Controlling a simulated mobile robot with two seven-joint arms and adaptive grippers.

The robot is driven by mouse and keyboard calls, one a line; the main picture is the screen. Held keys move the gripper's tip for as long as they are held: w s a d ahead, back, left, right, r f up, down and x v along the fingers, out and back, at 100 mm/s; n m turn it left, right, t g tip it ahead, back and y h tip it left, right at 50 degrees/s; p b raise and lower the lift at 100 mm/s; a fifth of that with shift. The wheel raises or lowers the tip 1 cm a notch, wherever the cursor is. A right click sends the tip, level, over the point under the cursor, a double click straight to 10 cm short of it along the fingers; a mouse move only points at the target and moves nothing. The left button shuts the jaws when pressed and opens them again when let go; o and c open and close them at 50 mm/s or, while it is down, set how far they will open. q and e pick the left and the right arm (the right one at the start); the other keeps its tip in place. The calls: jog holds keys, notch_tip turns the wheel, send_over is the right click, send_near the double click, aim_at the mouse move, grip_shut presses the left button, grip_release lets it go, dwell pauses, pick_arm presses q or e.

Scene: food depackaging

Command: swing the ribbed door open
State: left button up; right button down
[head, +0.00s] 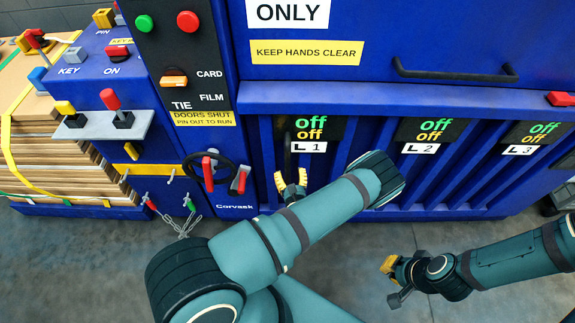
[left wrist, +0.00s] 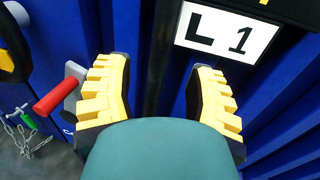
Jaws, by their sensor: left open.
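The blue ribbed door (head: 462,185) fills the lower right of the machine in the head view, with its vertical ribs and labels L1, L2 and L3. It looks shut. My left gripper (head: 290,182) is at the door's left end, below the L1 label (head: 309,147). In the left wrist view its yellow fingers (left wrist: 160,78) are open and apart. A dark vertical bar (left wrist: 158,55) shows between them, and I cannot tell whether they touch it. My right gripper (head: 392,272) is low at the right, over the floor and away from the door; its jaw opening is unclear.
Left of the door are red-handled levers (head: 209,170) and a hanging chain (head: 182,224). A black bar handle (head: 455,72) is on the upper panel. A cardboard stack (head: 70,165) stands at the far left. Grey floor (head: 345,250) before the door is clear except for my arms.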

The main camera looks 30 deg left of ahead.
aim_at(288, 168)
pick_arm(q)
jog(key=shift+x, duration=2.1)
grip_shut()
